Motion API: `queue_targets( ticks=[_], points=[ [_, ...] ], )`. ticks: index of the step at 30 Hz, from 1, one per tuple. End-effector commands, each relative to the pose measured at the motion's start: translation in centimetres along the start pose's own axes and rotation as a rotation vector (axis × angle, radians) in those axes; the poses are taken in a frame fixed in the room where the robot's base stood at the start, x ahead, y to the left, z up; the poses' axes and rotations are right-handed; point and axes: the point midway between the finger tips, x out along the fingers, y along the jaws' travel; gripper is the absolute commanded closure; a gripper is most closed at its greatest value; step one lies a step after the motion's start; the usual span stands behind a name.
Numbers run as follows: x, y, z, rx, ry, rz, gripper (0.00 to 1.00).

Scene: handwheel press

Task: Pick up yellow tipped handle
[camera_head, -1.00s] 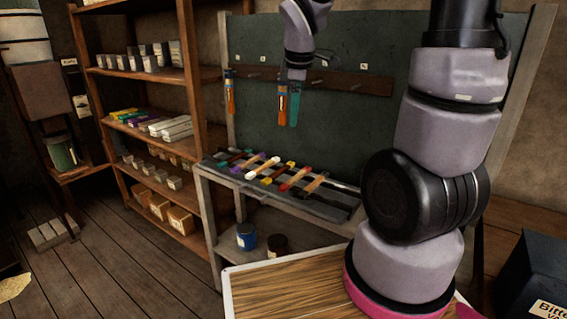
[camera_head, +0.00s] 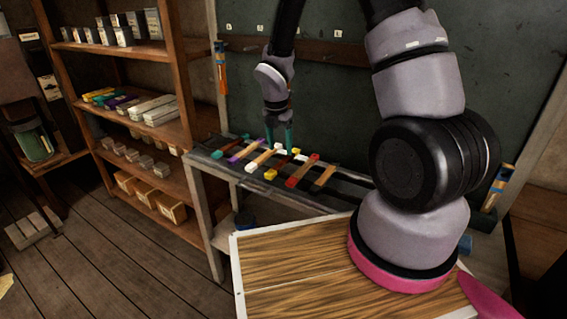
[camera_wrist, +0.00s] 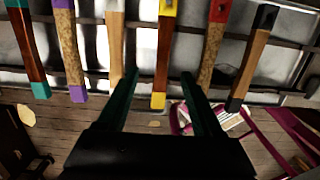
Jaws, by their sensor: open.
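The yellow-tipped handle (camera_head: 282,163) is a brown wooden bar with yellow ends, lying across the slatted rack among other handles. In the wrist view, the yellow-tipped handle (camera_wrist: 163,62) runs up the middle, its near yellow end facing me. My gripper (camera_head: 279,143) is over the rack, pointing down, with teal fingers open and empty. In the wrist view, my gripper (camera_wrist: 158,72) has a finger to each side of the handle in the picture. I cannot tell whether the tips reach down to its level.
A white-tipped handle (camera_head: 260,158) lies to the left and a red-tipped handle (camera_head: 302,171) to the right, both close. A wooden tabletop (camera_head: 290,285) is in front. A shelf unit (camera_head: 130,60) stands at the left, and a green board (camera_head: 330,80) behind.

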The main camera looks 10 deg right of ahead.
Motion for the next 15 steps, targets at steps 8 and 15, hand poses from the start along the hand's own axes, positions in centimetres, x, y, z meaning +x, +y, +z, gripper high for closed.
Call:
queue_targets(
  ticks=[8, 15],
  points=[
    [3.5, -0.4, 0.7, 0.002, 0.001, -0.004, 0.32],
    [5.3, -0.3, 0.7, 0.003, 0.000, 0.000, 0.32]
  ],
)
